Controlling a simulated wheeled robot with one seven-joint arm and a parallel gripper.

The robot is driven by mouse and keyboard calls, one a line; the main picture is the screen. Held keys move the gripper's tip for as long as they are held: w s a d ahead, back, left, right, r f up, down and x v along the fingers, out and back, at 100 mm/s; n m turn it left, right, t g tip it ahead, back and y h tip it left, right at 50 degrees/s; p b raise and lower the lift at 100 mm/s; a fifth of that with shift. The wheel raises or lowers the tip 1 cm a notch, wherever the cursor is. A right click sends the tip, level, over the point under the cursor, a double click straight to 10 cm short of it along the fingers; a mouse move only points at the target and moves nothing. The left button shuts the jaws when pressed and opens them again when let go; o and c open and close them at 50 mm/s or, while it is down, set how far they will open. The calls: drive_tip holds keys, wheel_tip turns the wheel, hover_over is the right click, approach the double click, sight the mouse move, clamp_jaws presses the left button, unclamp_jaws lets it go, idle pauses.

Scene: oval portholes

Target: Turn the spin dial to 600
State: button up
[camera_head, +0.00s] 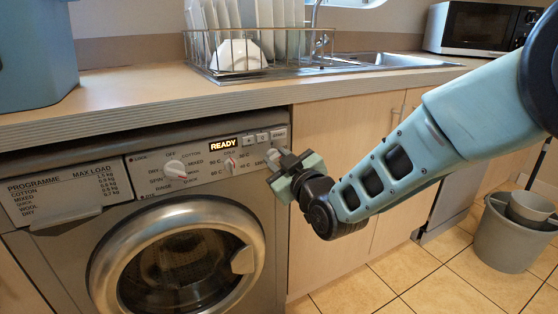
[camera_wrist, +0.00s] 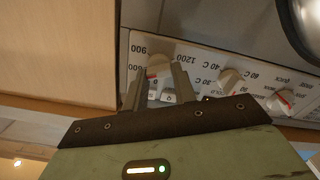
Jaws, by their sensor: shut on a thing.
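The spin dial (camera_wrist: 158,62) is a pale round knob at the right end of the washing machine's panel. It sits between the two fingers of my gripper (camera_wrist: 160,78) in the wrist view, which shows the panel upside down. My gripper (camera_head: 279,163) is shut on the dial, and its fingers partly hide it in the head view. Printed speeds such as 900 and 1200 show around the dial. The fingers cover part of the scale, and I cannot tell where the pointer stands.
The washing machine (camera_head: 120,205) has a programme dial (camera_head: 176,168), a temperature dial (camera_head: 231,166) and a display (camera_head: 223,145) reading READY. The counter (camera_head: 130,97) edge runs above the panel. Cupboard doors (camera_head: 335,190) stand to the right. A bucket (camera_head: 507,240) is on the tiled floor.

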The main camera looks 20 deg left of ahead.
drive_tip(key=o, duration=1)
drive_tip(key=p+v, duration=0.2)
drive_tip(key=v, duration=1.5)
drive_tip(key=shift+s, duration=0.2)
drive_tip(key=shift+d, duration=0.15)
